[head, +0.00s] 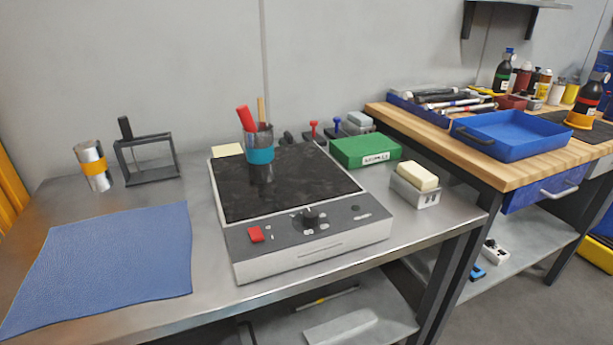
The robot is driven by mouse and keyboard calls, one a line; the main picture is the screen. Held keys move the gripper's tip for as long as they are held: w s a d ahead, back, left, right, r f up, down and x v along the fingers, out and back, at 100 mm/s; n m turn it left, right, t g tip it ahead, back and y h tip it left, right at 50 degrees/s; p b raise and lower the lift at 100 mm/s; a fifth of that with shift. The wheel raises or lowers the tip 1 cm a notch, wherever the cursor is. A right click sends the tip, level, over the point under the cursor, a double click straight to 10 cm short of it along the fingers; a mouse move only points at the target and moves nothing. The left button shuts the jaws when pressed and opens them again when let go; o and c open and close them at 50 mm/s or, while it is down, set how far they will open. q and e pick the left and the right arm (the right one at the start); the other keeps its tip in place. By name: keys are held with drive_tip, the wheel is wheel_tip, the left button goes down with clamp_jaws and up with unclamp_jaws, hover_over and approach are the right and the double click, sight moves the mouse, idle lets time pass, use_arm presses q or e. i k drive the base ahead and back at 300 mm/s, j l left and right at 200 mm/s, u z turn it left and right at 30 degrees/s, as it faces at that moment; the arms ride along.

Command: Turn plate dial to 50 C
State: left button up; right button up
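The hot plate (300,262) stands on the metal bench in the head view, with a black top (310,185) and a grey front panel. Its black dial (311,219) sits in the middle of the panel with small white marks around it. The marks and the pointer are too small to read. A red switch (256,234) is left of the dial. A beaker with a teal band (260,154) stands on the plate's black top, holding a red-handled tool and a wooden stick. Neither of my grippers shows.
A blue mat (105,262) lies at the left front. A tin with an orange band (94,166) and a dark frame (148,158) stand behind it. A green box (365,150) and a holder with a cream block (414,186) are to the right. The bench front edge is clear.

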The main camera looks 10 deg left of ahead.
sight(310, 216)
drive_tip(key=k+l+u, duration=0.1)
drive_tip(key=u, duration=0.3)
drive_tip(key=k+l+u, duration=0.1)
drive_tip(key=u, duration=0.3)
drive_tip(key=k+u, duration=0.1)
drive_tip(key=u, duration=0.3)
drive_tip(key=k+l+u, duration=0.1)
drive_tip(key=u, duration=0.3)
